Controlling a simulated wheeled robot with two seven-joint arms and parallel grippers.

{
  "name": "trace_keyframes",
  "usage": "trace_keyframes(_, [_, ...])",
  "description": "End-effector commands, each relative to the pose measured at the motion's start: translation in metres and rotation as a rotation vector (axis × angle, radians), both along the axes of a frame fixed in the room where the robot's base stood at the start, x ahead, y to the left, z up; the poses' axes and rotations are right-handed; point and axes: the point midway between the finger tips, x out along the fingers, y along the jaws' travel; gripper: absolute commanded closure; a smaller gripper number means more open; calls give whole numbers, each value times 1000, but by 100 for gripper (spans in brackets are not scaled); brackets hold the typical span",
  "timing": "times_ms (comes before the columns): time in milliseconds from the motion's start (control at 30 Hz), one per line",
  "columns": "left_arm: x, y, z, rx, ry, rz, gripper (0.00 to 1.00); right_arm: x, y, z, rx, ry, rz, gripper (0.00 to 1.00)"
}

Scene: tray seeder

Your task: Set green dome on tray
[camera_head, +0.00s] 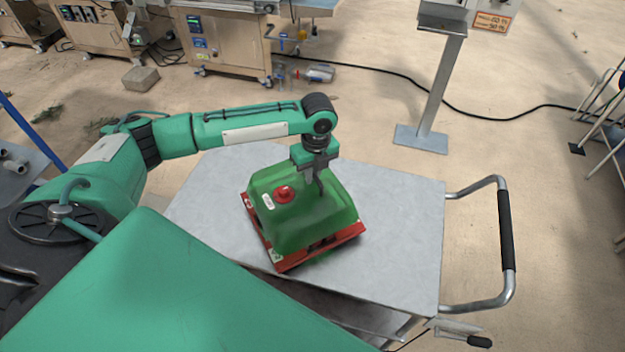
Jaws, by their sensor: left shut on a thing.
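The green dome (299,213) is a translucent green cover with a red knob (284,194) on its upper face. It is over the red tray (345,236), which lies on the grey cart top. The dome covers most of the tray, with the tray's red edges showing around its lower side. I cannot tell whether the dome rests fully on the tray or sits slightly above it. My left gripper (319,181) points down at the dome's top right part and is shut on the dome. My right gripper is not in view.
The cart (405,215) has clear grey surface around the tray and a bent metal handle (506,240) on the right. A metal post (440,90) stands behind it. Machine cabinets (228,45) are at the back, and a black cable (480,112) crosses the floor.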

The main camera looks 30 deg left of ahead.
Motion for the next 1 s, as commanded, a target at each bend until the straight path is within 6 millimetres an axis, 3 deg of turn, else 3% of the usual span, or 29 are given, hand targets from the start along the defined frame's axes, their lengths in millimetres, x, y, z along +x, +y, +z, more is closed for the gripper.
trace_keyframes(233, [-1,0,-33,2,3,1,100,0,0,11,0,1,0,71])
trace_keyframes(467, [0,0,-38,1,-1,0,100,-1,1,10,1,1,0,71])
trace_keyframes(500, [0,0,-38,1,-1,0,84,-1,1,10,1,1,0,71])
trace_keyframes(600, [0,0,-38,1,0,0,68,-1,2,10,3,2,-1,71])
trace_keyframes(1000, [1,0,-29,0,-1,0,68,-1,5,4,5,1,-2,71])
